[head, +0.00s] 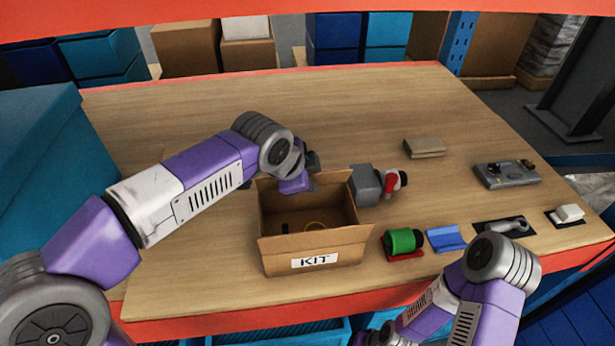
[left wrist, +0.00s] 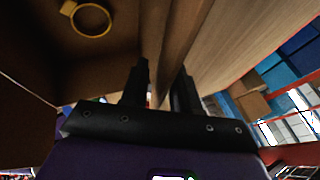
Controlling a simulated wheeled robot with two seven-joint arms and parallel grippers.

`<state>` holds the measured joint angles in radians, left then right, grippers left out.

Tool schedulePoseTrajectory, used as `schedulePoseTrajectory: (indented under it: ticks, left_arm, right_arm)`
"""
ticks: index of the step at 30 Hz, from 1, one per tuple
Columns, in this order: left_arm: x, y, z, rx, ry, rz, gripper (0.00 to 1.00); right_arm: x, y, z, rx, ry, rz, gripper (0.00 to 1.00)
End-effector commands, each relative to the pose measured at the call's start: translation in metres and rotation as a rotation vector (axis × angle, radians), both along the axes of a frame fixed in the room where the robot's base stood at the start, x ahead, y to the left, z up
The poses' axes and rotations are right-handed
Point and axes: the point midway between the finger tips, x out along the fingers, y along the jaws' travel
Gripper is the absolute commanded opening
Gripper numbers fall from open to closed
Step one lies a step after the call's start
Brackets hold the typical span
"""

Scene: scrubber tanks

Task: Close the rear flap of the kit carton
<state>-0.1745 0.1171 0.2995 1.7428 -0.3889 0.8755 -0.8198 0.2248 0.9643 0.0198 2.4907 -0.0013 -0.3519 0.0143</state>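The open kit carton (head: 285,262) stands on the table, with a "KIT" label on its front. Its rear flap (head: 334,180) is raised at the back edge, partly hidden behind my left gripper. My left gripper (head: 306,165) is at the carton's rear edge. In the left wrist view its two fingers (left wrist: 161,80) stand apart, with a cardboard edge (left wrist: 177,45) running between them; contact is unclear. A yellow ring (left wrist: 90,19) lies inside the carton. My right arm runs down past the bottom edge of the head view, and its gripper cannot be made out.
A grey block with a red part (head: 367,185) stands close to the carton's right side. A green spool (head: 403,241), a blue item (head: 446,238) and a grey controller (head: 506,173) lie further right. A small tan block (head: 424,148) lies behind.

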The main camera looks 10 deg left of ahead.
Motion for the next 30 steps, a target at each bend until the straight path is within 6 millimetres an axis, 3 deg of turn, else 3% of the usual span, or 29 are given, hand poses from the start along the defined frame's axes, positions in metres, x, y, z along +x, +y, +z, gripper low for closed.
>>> schedulePoseTrajectory:
  ticks: [8, 21, 30]
  left_arm:
    - [-0.002, 0.001, 0.004, 0.000, 0.000, 0.000, 0.30]
    - [-0.033, 0.017, 0.058, -0.001, -0.002, 0.001, 0.30]
    - [-0.037, 0.020, 0.063, 0.000, 0.000, 0.000, 0.30]
  right_arm:
    - [0.000, 0.000, 0.001, 0.000, 0.000, 0.000, 0.00]
    - [0.000, 0.000, 0.022, 0.000, 0.000, 0.000, 0.00]
    - [0.000, 0.000, 0.022, 0.000, 0.000, 0.000, 0.00]
